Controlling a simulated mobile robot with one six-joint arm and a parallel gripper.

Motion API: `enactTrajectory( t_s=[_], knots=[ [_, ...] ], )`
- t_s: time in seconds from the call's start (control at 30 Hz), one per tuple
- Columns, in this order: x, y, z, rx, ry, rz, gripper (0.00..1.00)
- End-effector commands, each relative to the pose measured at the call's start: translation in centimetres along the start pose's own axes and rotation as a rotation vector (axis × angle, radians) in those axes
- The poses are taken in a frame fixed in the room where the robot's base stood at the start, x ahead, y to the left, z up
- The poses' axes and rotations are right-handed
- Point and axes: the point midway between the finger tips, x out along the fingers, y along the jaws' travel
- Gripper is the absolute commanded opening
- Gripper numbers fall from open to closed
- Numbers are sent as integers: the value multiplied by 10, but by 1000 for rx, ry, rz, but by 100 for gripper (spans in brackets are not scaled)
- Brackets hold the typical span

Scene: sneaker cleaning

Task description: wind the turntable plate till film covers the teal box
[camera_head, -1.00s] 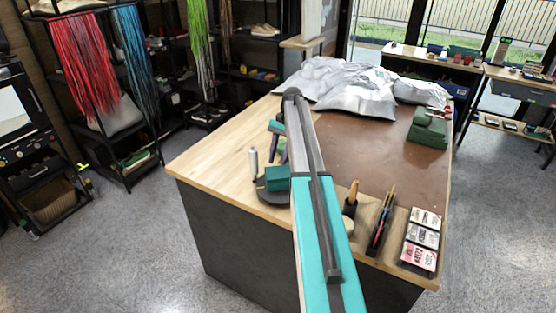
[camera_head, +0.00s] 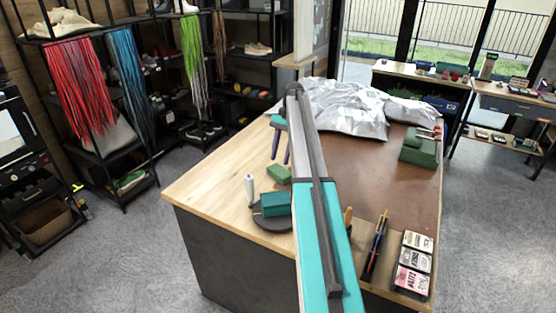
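The teal box (camera_head: 276,204) sits on the dark round turntable plate (camera_head: 272,224) near the table's front left edge. A slim white upright cylinder (camera_head: 249,188) stands at the plate's left side; I cannot tell whether it is the film or a handle. No film shows over the box. My gripper (camera_head: 280,160) hangs from my arm behind the box. Its two dark fingers point down and are apart, with nothing seen between them. My arm hides the plate's right side.
A green block (camera_head: 278,174) lies between my gripper and the teal box. Silvery bags (camera_head: 345,106) cover the table's back. A green case (camera_head: 419,148), a tray of pens (camera_head: 375,248) and cards (camera_head: 413,262) are on the right. The wooden left part of the table (camera_head: 215,180) is bare.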

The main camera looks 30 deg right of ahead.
Motion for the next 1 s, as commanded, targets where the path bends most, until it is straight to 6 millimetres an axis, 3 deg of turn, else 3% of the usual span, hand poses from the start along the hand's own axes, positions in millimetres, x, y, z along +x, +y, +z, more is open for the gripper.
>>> enactTrajectory(
  t_s=[0.33, 0.57, 1.0],
  knots=[
    [-2, -2, 3, -4, 0, 2, 36],
    [1, 1, 3, -9, 9, -11, 0],
    [25, 24, 0, -82, 135, -173, 0]
  ],
)
